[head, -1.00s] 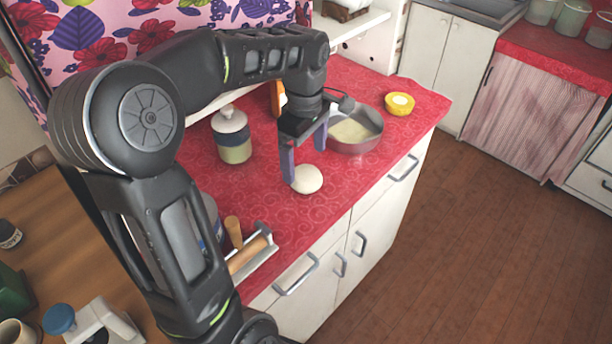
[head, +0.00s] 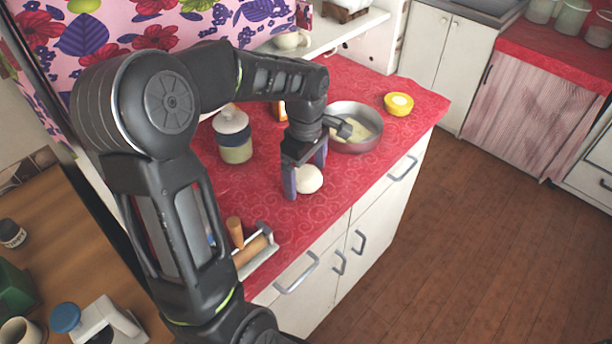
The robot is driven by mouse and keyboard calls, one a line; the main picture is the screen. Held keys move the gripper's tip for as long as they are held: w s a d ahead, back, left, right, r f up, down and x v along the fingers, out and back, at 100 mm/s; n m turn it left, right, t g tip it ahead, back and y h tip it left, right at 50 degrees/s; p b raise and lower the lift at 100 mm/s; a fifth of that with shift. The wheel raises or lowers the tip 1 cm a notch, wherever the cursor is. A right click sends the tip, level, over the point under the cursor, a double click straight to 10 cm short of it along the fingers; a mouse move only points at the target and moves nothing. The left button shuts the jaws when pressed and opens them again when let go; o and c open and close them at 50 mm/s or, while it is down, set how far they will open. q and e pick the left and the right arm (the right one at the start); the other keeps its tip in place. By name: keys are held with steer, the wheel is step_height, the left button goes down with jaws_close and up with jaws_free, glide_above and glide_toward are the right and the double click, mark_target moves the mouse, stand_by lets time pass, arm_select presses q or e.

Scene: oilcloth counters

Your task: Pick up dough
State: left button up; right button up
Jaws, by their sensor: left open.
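The dough (head: 309,180) is a small white ball on the red patterned counter (head: 330,220), near its front edge. My left gripper (head: 306,182) points down over it, with its purple-grey fingers open. One finger is at the dough's left side and the other is behind its upper right. The dough rests on the counter between or just in front of the fingers; I cannot tell whether they touch it. My right gripper is not in view.
A metal pan (head: 357,140) stands just behind the dough to the right, with a yellow bowl (head: 398,104) beyond. A lidded jar (head: 233,136) stands to the left. A rolling pin (head: 250,251) lies in a holder at the front left. Counter right of the dough is clear.

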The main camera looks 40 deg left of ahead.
mark_target(306, 172)
arm_select(q)
steer(key=shift+c, duration=0.5)
steer(key=c, duration=1.5)
steer(key=shift+r, duration=0.15)
step_height(306, 172, up, 10)
steer(key=shift+f+b, duration=0.1)
steer(key=shift+b, duration=0.5)
